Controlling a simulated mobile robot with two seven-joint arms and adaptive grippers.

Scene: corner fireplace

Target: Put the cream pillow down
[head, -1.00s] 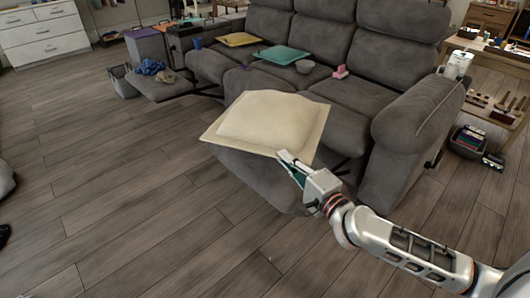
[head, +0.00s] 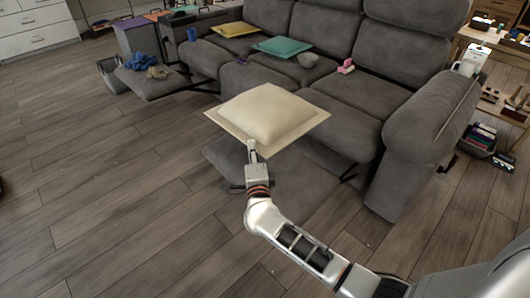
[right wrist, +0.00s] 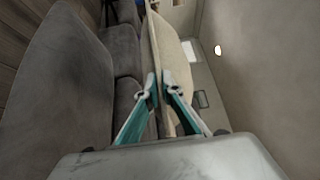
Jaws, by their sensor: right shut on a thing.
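The cream pillow (head: 268,114) is held up in front of the grey sofa, above its extended footrest (head: 222,160). My right gripper (head: 252,148) is shut on the pillow's near edge in the head view. In the right wrist view the teal-lined fingers of the gripper (right wrist: 160,92) pinch the edge of the pillow (right wrist: 168,50), which extends away from them. The pillow looks roughly flat in the head view and hides part of the sofa seat and footrest. My left gripper is not in view.
The grey sofa (head: 330,95) carries a yellow cushion (head: 235,30), a teal cushion (head: 282,47), a grey bowl (head: 308,60) and a pink object (head: 346,67). A blue cloth (head: 139,62) lies on the left footrest. Wooden floor (head: 100,180) at left is clear.

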